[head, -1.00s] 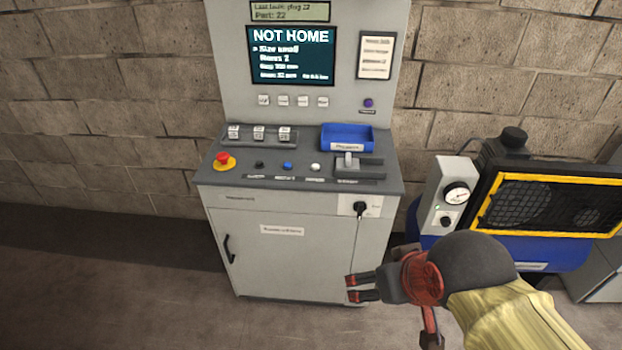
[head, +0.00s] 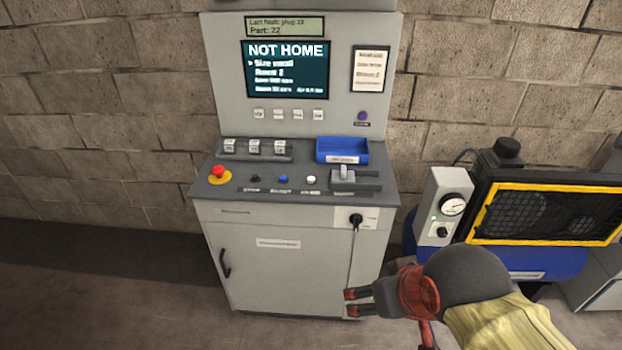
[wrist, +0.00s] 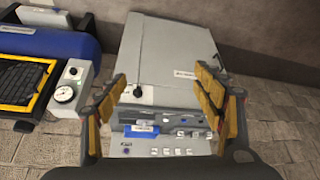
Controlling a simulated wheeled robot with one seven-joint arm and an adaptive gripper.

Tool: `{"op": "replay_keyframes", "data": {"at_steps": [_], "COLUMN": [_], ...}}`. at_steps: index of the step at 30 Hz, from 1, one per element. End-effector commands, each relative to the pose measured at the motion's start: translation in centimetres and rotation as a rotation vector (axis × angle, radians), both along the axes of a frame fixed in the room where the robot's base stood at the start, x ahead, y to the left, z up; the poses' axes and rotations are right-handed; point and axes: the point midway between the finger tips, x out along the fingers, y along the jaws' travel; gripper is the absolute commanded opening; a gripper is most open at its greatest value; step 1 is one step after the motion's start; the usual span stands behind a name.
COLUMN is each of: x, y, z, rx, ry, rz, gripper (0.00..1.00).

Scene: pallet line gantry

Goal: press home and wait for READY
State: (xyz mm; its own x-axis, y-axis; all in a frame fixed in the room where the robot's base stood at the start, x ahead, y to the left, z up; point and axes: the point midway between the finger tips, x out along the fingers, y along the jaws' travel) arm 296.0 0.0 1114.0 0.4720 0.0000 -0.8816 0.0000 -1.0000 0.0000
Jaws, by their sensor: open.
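The grey control cabinet (head: 290,260) stands against the wall. Its screen (head: 285,70) reads NOT HOME, with "Size small" below. On the sloping desk are a black button (head: 255,180), a blue button (head: 284,179) and a white button (head: 311,180); their labels are too blurred to read. A purple button (head: 362,116) sits on the upright panel, right of a row of small white keys (head: 289,114). My gripper (head: 348,302) is open and empty, low in front of the cabinet's right side, apart from the buttons. The wrist view shows its spread fingers (wrist: 168,100) and the cabinet upside down.
A red emergency stop (head: 218,172) is at the desk's left. Number wheels (head: 254,148), a blue tray (head: 341,150) and a lever (head: 344,173) are also on the desk. A key switch (head: 355,218) is on the front. A blue machine with a yellow-framed grille (head: 545,210) stands right.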

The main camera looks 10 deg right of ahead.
Motion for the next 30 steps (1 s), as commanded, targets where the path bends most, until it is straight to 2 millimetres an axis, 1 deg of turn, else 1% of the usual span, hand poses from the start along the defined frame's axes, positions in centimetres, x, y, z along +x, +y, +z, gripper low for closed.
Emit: {"op": "replay_keyframes", "data": {"at_steps": [2, 30], "x": [0.0, 0.0], "y": [0.0, 0.0], "z": [0.0, 0.0], "rx": [0.0, 0.0], "ry": [0.0, 0.0], "rz": [0.0, 0.0], "gripper": [0.61, 0.08]}}
